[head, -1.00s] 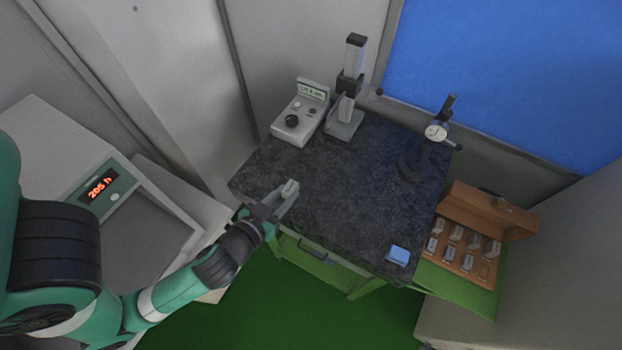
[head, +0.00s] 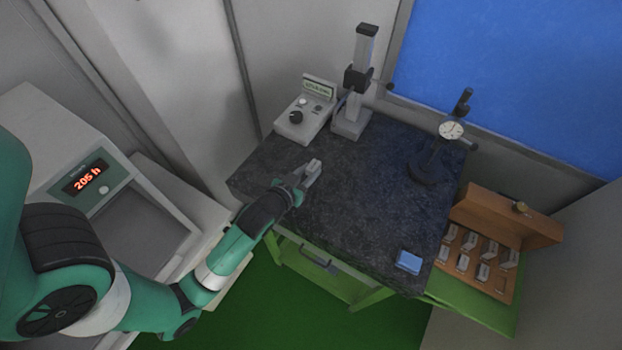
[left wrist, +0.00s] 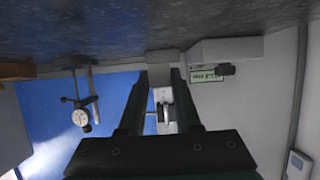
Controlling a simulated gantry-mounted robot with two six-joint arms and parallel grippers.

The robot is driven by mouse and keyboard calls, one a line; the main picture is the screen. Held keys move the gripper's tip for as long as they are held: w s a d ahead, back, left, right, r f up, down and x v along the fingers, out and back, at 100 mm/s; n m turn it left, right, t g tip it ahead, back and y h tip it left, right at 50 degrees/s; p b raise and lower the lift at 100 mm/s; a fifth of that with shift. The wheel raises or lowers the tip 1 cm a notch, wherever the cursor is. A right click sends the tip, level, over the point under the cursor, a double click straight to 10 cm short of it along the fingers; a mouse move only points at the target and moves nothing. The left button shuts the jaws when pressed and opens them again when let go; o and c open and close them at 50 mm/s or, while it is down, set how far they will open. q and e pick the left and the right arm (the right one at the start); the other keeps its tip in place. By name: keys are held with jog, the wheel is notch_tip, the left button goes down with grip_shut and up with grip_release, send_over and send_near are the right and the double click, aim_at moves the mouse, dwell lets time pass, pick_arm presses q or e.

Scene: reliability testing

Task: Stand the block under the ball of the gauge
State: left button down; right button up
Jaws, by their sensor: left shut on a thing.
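My left gripper (head: 306,172) is shut on a small light grey block (head: 314,167), held near the left front part of the dark stone plate (head: 350,215). In the left wrist view the block (left wrist: 161,94) shows between the two dark fingers. The column gauge (head: 352,118), with a grey post and black carriage, stands at the back of the plate, beyond the gripper and apart from it. Its ball is too small to make out. A grey readout box (head: 302,122) stands left of it. My right gripper is not in view.
A dial gauge on a black stand (head: 425,170) stands at the back right. A blue item (head: 409,261) lies at the front right corner. An open wooden case (head: 480,255) of several blocks is beyond the right edge. The plate's middle is clear.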

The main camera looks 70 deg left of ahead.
pick_arm(q)
jog(key=shift+w+a+f, duration=0.15)
jog(key=shift+w, duration=0.05)
jog(key=f, duration=0.3)
jog(key=shift+w+a+f, duration=0.15)
jog(key=shift+w+a, duration=0.2)
jog(key=shift+f, duration=0.25)
jog(key=shift+f, duration=0.15)
jog(key=c, duration=0.6)
grip_release()
jog(key=shift+f+b, duration=0.25)
jog(key=shift+b, duration=0.2)
jog(key=v, duration=0.8)
jog(key=r+v, duration=0.1)
jog(key=v, duration=0.3)
jog(key=shift+w+a, duration=0.15)
jog(key=shift+w, duration=0.05)
